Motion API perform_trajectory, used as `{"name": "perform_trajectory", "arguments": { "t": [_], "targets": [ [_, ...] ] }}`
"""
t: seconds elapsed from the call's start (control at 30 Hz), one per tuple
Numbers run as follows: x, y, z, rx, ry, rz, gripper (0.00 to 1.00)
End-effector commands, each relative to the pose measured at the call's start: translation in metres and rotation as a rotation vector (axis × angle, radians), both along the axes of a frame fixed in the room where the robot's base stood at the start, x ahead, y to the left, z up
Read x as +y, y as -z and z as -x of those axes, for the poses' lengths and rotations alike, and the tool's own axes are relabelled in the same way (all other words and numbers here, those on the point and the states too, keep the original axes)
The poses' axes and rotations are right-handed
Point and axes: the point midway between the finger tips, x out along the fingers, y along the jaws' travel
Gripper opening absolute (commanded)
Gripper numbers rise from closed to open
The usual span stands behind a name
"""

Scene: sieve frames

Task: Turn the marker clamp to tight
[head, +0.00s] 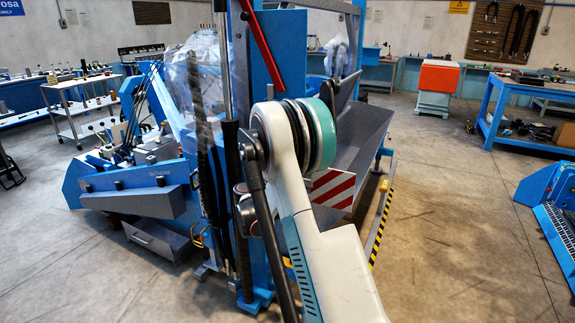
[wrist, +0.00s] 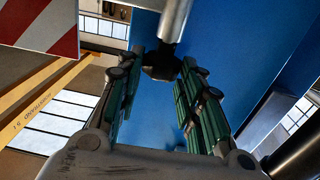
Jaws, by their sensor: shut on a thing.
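In the wrist view, a dark clamp piece (wrist: 160,62), which I take to be the marker clamp, sits at the lower end of a grey metal rod (wrist: 174,20). My gripper (wrist: 156,74) has green-padded fingers, one on each side of this dark piece, with the tips closed on it. The space between the fingers nearer the palm is empty. The clamp's markings and how tight it is do not show. In the head view my own arm hides the gripper and the clamp.
A large blue machine (head: 262,70) stands close around my arm. A red-and-white striped plate (head: 333,188) is at its lower right; it also shows in the wrist view (wrist: 40,25). A yellow-black striped edge (head: 381,222) runs along the floor. Open floor lies to the right.

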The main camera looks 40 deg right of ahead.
Motion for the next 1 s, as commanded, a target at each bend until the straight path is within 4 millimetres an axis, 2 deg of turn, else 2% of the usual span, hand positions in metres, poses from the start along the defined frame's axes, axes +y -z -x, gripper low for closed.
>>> {"name": "perform_trajectory", "arguments": {
  "t": [0.6,1.0],
  "targets": [
    [0.001,0.0,-0.016,0.0,0.566,0.0,0.1],
    [-0.001,0.0,-0.02,0.0,0.768,0.0,0.1]
  ]
}}
